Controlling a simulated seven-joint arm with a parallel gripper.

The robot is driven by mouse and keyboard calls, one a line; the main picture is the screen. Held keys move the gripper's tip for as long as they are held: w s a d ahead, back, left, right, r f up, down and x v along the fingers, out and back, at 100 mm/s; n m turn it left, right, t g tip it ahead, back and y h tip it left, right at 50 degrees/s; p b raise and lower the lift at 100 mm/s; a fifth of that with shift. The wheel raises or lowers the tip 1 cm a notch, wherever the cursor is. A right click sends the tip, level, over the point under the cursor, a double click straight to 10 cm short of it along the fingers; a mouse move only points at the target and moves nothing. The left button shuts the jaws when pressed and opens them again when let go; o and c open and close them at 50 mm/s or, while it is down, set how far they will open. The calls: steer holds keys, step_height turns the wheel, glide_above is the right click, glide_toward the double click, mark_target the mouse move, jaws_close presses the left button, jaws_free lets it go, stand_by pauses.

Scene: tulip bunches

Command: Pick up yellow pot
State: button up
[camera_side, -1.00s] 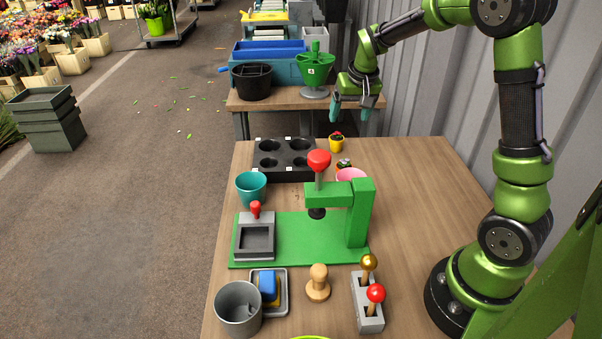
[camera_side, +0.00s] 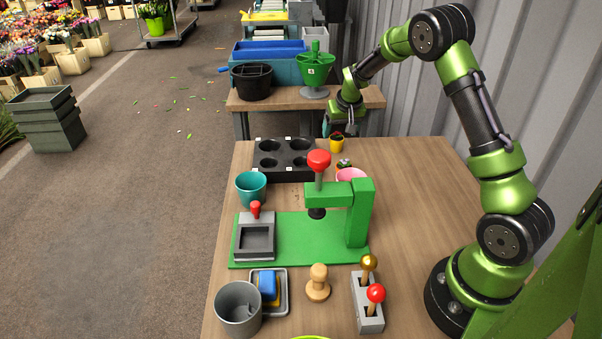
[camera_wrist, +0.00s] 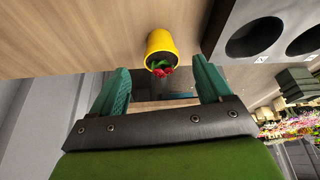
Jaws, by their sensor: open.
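The small yellow pot (camera_side: 337,146) stands on the wooden table near its far edge, just right of the black tray in the side view. It holds a small plant with red and green. In the wrist view the yellow pot (camera_wrist: 162,46) lies ahead of the fingers, roughly midway between them. My gripper (camera_side: 340,126) is at the pot's far side, close to it in the side view. In the wrist view my gripper (camera_wrist: 162,86) has its two teal fingers spread apart with nothing between them. Whether a finger touches the pot cannot be told.
The black tray with round holes (camera_side: 285,168) stands close left of the pot. A pink pot (camera_side: 351,174) and a small plant sit nearer. A green press with a red knob (camera_side: 319,160) stands in the table's middle. The table's right side is clear.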

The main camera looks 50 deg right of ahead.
mark_target(338, 132)
steer(key=x, duration=0.4)
steer(key=shift+w+f, duration=0.15)
steer(key=shift+f, duration=0.2)
steer(key=c, duration=1.1)
steer(key=r, duration=0.6)
steer(key=a+r, duration=0.1)
steer(key=r, duration=0.2)
steer(key=shift+w+r, duration=0.25)
steer(key=shift+r, duration=0.1)
steer(key=w+a+n, duration=0.2)
steer(key=a, duration=0.5)
steer(key=w+a+r+n+y, duration=0.1)
steer(key=w+a+n, duration=0.1)
steer(key=a, duration=0.5)
steer(key=w+a+n+y, duration=0.1)
steer(key=a+n, duration=0.1)
steer(key=a, duration=0.5)
steer(key=shift+w+r+t, duration=0.2)
steer(key=shift+w+t, duration=0.2)
